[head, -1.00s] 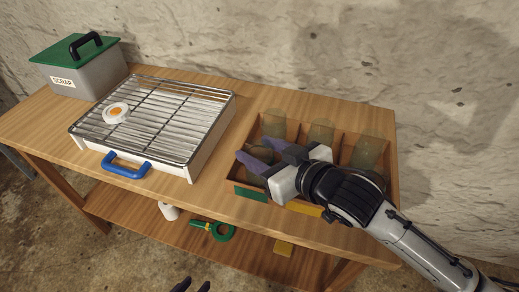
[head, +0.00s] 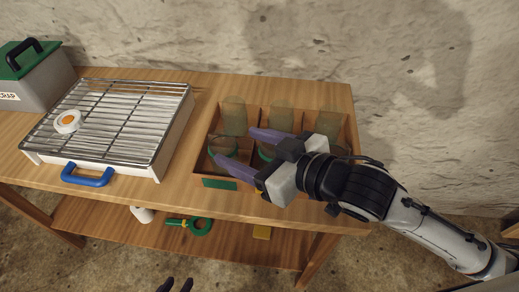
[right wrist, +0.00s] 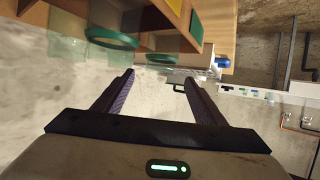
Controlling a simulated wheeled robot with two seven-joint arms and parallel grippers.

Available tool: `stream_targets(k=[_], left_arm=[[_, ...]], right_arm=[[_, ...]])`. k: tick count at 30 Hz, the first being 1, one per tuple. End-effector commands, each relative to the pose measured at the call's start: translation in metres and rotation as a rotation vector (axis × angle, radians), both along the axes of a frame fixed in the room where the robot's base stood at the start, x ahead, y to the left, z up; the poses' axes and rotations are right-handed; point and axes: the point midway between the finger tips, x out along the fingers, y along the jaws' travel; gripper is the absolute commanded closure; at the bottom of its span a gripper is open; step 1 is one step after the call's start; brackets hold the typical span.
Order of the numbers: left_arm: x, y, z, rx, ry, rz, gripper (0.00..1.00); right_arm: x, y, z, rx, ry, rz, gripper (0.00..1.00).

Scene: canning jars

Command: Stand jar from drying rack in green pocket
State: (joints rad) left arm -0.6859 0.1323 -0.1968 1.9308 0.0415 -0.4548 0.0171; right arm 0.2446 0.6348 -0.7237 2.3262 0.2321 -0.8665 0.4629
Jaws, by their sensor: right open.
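The wooden crate (head: 198,160) has several pockets, and a green tag (head: 220,184) marks its front left pocket. Green rings also show in the right wrist view (right wrist: 110,38). My right gripper (head: 233,146) is open over the crate's front left part, its purple fingers apart and nothing seen clamped between them. My left gripper (head: 175,285) shows only dark, separated fingertips at the bottom edge. The wire drying rack (head: 110,115) holds no clear jar.
A white disc with an orange centre (head: 67,121) lies on the rack. Hazy jars (head: 235,115) stand in the crate's back row. A grey scrap bin (head: 40,90) with a green lid is at far left.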

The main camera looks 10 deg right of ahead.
Motion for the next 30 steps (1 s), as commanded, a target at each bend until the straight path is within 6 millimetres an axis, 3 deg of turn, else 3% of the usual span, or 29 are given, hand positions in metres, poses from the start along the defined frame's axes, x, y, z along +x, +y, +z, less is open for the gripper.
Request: stream_targets(k=[3,10,30], left_arm=[[0.000,0.001,0.000,0.000,0.001,0.001,0.69],[0.000,0.001,0.000,0.000,0.001,0.001,0.69],[0.000,0.000,0.000,0.000,-0.001,0.000,0.69]], right_arm=[[-0.017,-0.013,0.007,-0.003,0.002,0.000,0.36],[-0.033,-0.025,0.016,-0.002,0.001,0.000,0.36],[-0.034,-0.026,0.017,0.000,0.000,0.000,0.36]])
